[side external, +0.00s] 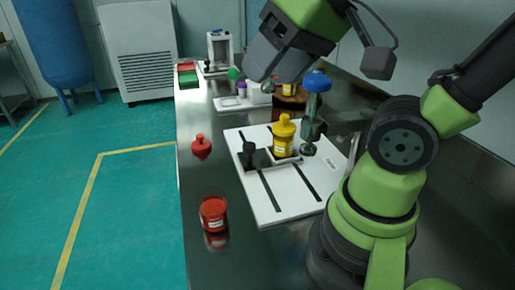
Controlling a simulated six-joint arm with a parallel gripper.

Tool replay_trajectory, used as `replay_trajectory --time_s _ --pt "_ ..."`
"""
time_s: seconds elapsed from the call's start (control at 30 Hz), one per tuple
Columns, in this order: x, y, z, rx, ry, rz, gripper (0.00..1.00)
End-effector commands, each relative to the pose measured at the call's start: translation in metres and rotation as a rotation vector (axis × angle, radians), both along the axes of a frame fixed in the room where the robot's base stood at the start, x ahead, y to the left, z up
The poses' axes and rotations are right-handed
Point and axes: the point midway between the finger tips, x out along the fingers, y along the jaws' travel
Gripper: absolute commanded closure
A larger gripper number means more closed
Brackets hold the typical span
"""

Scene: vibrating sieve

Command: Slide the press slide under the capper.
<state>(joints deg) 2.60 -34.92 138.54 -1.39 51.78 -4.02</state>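The press slide (262,158) is a dark plate with an upright black knob (249,149) at its left end. It lies across a white board (263,205) with black slots. A yellow bottle (283,138) with a yellow cap stands upright on the slide's right part. The capper (312,125) is a metal post with a blue top (316,81), just right of the bottle. The bottle appears beside the capper head, not beneath it. My gripper (268,84) is high above and behind the board, apart from the slide. Its fingers are too unclear to tell open or shut.
A red jar (213,214) and a red bulb-shaped item (201,146) stand left of the board on the metal table (200,254). Behind are a white tray (228,104) with small items, green and red blocks (188,78) and a white-framed device (220,50).

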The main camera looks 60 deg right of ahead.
Motion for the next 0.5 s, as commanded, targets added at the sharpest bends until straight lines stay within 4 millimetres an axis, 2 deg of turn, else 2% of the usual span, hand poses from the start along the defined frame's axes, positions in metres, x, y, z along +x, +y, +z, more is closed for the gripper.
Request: replay_trajectory --time_s 0.17,0.27,0.37,0.5 --pt "0.05 -0.03 -0.011 -0.104 0.133 0.04 0.37" --pt "0.076 -0.052 -0.026 -0.152 0.211 0.078 0.37" --pt "0.1 -0.076 -0.047 -0.189 0.29 0.122 0.37" --pt "0.125 -0.113 -0.087 -0.218 0.4 0.191 0.37"
